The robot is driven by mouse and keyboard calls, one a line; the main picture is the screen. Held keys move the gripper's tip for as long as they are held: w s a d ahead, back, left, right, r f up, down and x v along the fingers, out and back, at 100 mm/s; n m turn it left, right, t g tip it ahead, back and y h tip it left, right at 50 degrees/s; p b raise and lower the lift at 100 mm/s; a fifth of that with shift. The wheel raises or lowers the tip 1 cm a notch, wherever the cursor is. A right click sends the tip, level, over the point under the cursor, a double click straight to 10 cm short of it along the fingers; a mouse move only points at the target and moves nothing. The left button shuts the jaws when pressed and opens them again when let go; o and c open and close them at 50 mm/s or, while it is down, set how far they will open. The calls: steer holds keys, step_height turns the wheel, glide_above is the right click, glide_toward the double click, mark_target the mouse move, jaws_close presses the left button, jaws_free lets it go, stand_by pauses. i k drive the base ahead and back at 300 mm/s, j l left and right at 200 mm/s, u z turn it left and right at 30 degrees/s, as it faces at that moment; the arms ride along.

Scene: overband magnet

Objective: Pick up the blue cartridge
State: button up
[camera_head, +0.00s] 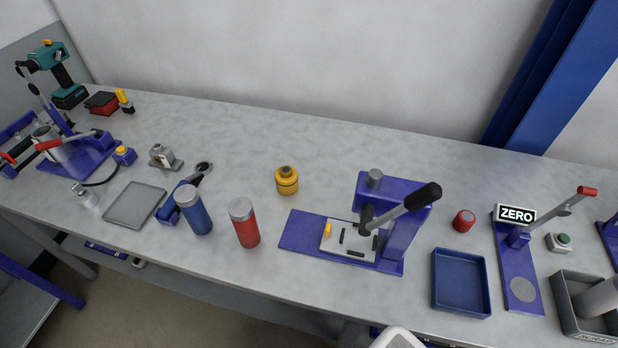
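The blue cartridge (195,213) is a blue cylinder with a grey top. It stands on the grey workbench (330,150), left of the middle of the picture. A blue clamp-like tool (170,212) sits close behind its left side; I cannot tell if they touch. A similar red cartridge (246,231) with a grey top stands to its right, with a gap between them. Nothing covers the blue cartridge from this view. My gripper is not in view; a pale rounded part at the bottom edge may be mine.
A grey tray (135,205) lies to the left. A yellow knobbed cylinder (287,181) stands behind the red cartridge. A purple lever press (300,231) stands to the right, then a blue tray (460,282) and a ZERO-labelled station (516,214). The bench in front of the cartridges is clear.

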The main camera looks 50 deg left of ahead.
mark_target(187, 196)
steer(key=u, duration=2.5)
